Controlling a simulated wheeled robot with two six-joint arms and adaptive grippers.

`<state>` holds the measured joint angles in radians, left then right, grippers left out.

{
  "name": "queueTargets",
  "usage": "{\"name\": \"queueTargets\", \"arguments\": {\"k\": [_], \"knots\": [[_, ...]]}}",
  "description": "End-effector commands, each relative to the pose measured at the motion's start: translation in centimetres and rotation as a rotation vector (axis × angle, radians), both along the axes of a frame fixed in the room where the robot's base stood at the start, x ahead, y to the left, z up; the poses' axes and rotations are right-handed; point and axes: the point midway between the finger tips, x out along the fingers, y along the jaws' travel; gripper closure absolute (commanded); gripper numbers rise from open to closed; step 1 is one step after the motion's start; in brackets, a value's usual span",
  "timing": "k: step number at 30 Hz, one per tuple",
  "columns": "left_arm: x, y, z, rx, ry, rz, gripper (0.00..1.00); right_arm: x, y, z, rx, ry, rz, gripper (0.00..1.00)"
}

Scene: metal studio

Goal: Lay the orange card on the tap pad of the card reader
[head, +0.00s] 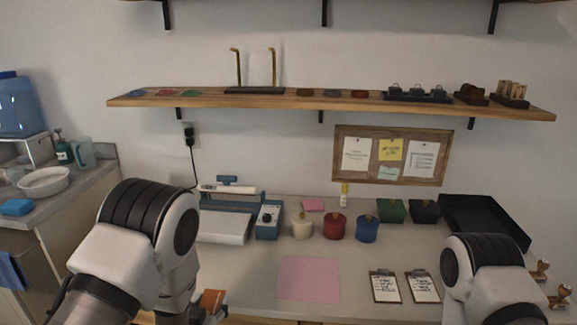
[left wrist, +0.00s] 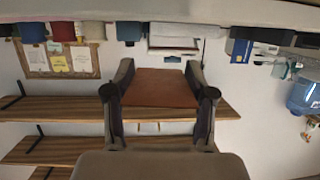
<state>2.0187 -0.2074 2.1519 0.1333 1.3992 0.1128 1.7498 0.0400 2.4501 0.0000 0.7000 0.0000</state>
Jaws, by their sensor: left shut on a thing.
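My left gripper (left wrist: 160,78) is shut on the orange card (left wrist: 160,88), which lies flat between the two fingers in the left wrist view. In the head view the card (head: 213,300) shows at the bottom edge, partly behind my left arm, with a bit of the left gripper (head: 208,312) beside it. I cannot make out the card reader for certain. A dark blue box with a yellow patch (left wrist: 240,48) in the left wrist view may be it; my left arm seems to hide that spot in the head view. My right gripper is out of view.
On the bench stand a blue box with a dial (head: 267,218), a grey press-like device (head: 224,222), red (head: 335,226) and blue (head: 367,229) pots, a pink sheet (head: 309,279) and clipboards (head: 385,287). A wooden shelf (head: 330,101) spans the wall. Bench between sheet and devices is clear.

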Motion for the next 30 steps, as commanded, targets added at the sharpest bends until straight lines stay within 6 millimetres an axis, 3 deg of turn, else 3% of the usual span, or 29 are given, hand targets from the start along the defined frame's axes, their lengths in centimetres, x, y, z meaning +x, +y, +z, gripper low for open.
{"name": "queueTargets", "arguments": {"k": [7, 12, 15, 19, 22, 27, 30], "knots": [[0.1, 0.3, 0.2, 0.000, 0.003, 0.019, 0.56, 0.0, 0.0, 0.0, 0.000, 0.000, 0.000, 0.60], [-0.5, -0.8, -1.3, -0.002, 0.003, -0.077, 0.56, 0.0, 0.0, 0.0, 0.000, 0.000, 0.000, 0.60], [-0.6, -0.3, -2.3, -0.004, 0.001, -0.142, 0.56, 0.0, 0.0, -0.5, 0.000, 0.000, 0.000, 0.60], [0.0, 2.2, -2.4, -0.004, -0.004, -0.189, 0.56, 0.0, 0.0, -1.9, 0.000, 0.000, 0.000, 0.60], [0.6, 5.1, -1.9, -0.005, -0.006, -0.198, 0.56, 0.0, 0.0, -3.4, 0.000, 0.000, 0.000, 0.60], [1.5, 10.9, 0.4, -0.005, -0.008, -0.131, 0.57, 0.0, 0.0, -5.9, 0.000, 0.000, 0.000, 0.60], [1.7, 13.1, 1.4, -0.003, -0.003, -0.077, 0.56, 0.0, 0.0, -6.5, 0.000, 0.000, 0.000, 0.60]]}}
